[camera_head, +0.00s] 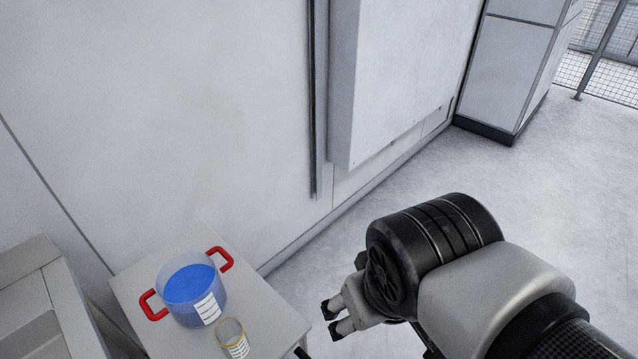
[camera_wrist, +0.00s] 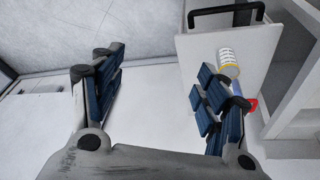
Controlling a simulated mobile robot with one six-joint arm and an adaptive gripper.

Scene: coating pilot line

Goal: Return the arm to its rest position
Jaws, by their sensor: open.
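My arm reaches in from the lower right of the head view. My gripper (camera_head: 333,319) is to the right of a small grey table (camera_head: 135,287), clear of it. In the wrist view its two blue-padded fingers stand wide apart, and the space between them (camera_wrist: 155,92) is empty, with only pale floor behind. A clear pot (camera_head: 191,285) with blue contents, red handles and a white label stands on the table. A small labelled jar (camera_head: 232,338) stands in front of it. The jar also shows beyond the right finger in the wrist view (camera_wrist: 228,62), where the pot is mostly hidden.
A white wall (camera_head: 160,110) with a protruding panel (camera_head: 395,80) rises behind the table. A grey unit (camera_head: 30,290) stands at the lower left. A tall cabinet (camera_head: 510,65) and mesh fence (camera_head: 605,75) are at the upper right. The floor (camera_head: 500,170) between is clear.

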